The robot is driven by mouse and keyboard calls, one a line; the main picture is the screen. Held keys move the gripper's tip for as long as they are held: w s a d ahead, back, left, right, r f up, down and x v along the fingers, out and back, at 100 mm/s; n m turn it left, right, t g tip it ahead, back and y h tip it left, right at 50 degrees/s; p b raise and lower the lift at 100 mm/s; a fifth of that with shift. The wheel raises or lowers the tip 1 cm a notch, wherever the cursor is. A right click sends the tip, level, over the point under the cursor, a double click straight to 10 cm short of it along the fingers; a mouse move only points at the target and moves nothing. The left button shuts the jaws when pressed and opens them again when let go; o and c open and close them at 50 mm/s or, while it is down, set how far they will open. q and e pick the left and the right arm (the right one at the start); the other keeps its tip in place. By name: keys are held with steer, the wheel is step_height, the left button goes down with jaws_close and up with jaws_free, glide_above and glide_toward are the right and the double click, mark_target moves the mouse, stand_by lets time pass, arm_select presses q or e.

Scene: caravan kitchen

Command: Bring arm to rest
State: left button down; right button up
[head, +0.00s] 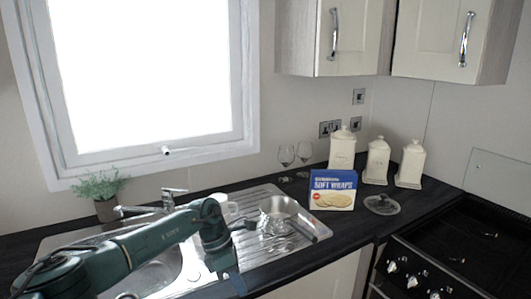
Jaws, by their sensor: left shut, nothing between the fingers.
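My left arm, dark green, reaches in from the lower left across the sink (160,275). Its wrist bends down at the sink's front edge, and my left gripper (236,280) points downward there, near the bottom of the picture. It is shut and holds nothing. The fingertips are small and dark, hard to make out against the dark worktop. My right gripper is not in view.
A metal pan (279,207) sits on the drainer (262,249), right of my wrist. A white mug (229,209) is behind the wrist.

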arm_select(q)
steer(key=s+d+n+t+h, duration=0.2)
steer(key=s+d+n+h, duration=0.45)
steer(key=d, duration=0.25)
steer(key=s+d+n+t+h, duration=0.2)
steer(key=s+d+n+h, duration=0.4)
steer(key=d, duration=0.3)
steer(key=a+f+n+t+y, duration=0.3)
steer(key=a+n+t, duration=0.3)
steer(key=n, duration=0.5)
steer(key=a+f+n+t+y, duration=0.3)
steer(key=a+n+t, duration=0.35)
steer(key=n, duration=0.55)
steer(key=s+a+f+n+g+y, duration=0.2)
steer(key=s+a+f+n+y, duration=0.2)
steer(key=s+a+f+n, duration=0.1)
steer(key=s+a+f+n+g+y, duration=0.2)
steer(key=s+a+f+n+y, duration=0.2)
steer(key=s+a+f+n, duration=0.2)
steer(key=s+a+n, duration=0.2)
steer(key=s+a, duration=0.2)
steer(key=shift+s+f, duration=0.2)
steer(key=shift+f, duration=0.05)
steer(key=c, duration=2.1)
jaws_free()
steer(key=shift+d+g, duration=0.1)
steer(key=shift+g, duration=0.15)
steer(key=shift+c, duration=0.2)
